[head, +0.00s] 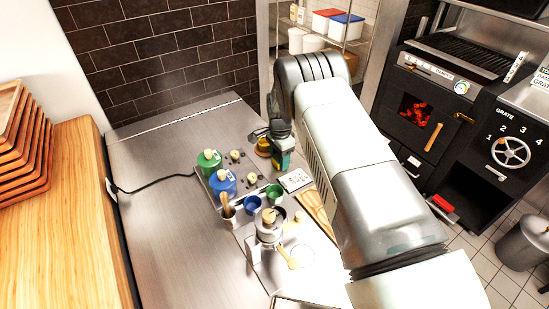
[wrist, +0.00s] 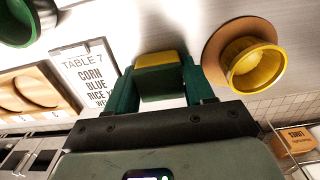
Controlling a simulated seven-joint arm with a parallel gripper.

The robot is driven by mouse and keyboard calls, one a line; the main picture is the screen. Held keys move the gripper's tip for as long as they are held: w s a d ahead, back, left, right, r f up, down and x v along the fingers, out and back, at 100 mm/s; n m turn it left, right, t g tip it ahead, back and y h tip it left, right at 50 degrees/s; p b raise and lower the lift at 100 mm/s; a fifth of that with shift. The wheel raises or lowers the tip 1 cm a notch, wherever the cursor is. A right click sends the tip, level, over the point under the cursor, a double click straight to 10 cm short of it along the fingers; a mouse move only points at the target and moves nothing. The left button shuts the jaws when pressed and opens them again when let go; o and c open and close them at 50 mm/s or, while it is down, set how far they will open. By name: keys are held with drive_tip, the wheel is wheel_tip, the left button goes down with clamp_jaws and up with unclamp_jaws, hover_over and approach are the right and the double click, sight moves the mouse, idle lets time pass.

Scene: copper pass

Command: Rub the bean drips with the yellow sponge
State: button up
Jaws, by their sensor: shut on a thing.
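My gripper (head: 281,160) is over the far right part of the steel counter. In the wrist view my gripper (wrist: 158,82) has its green fingers shut on the sponge (wrist: 160,60), which has a yellow face and a dark green part. In the head view the sponge is small and hard to tell from the fingers. I cannot make out the bean drips in either view; the arm hides part of the counter.
A yellow bowl (wrist: 257,68) on a brown round base stands right of the sponge. A Table 7 order card (wrist: 88,75) is at left. Green (head: 209,160) and blue (head: 223,183) bottles and several cups stand nearby. The counter's left side (head: 160,210) is mostly clear.

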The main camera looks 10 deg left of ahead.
drive_tip(key=w+d, duration=0.3)
drive_tip(key=shift+w+d, duration=0.2)
drive_tip(key=shift+d, duration=0.05)
drive_tip(key=shift+s+a, duration=2.6)
wheel_tip(320, 180, up, 8)
drive_tip(key=shift+f, duration=0.1)
